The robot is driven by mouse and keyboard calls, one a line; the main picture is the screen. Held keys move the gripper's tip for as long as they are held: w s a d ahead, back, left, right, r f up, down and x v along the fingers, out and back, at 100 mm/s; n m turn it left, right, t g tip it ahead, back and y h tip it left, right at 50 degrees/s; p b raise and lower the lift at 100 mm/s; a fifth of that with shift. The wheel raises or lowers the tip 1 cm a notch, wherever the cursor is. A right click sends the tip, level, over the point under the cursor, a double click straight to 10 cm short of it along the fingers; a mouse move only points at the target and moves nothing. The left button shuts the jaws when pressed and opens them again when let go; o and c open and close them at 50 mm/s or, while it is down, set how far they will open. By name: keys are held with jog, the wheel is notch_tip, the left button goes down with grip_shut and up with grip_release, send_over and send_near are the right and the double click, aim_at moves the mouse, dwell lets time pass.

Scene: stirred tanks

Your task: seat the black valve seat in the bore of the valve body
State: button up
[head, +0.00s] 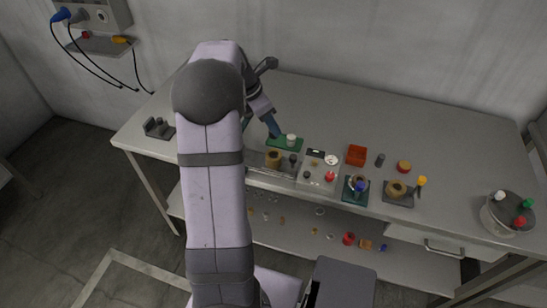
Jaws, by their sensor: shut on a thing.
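My gripper (274,131) is low over the left part of a green pad (284,144) at the back of the bench. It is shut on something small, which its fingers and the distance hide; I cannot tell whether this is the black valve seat. Two fittings could be the valve body: a brass ring-like one on a grey plate (397,188) with a yellow-topped part, and one on a teal plate (355,190) with a blue-topped part. I cannot tell which is meant. No black valve seat can be picked out for sure.
A white cylinder (291,139) stands on the pad, right of my gripper. A brass cylinder (273,158), a pale tray (318,176) of small parts and a red-orange bin (356,155) are close by. A round pot (508,214) stands far right. The bench's back right is clear.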

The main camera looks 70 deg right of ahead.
jog(key=shift+f+p, duration=1.2)
jog(key=shift+f, duration=3.8)
jog(key=shift+a+f, duration=0.1)
jog(key=shift+f, duration=0.2)
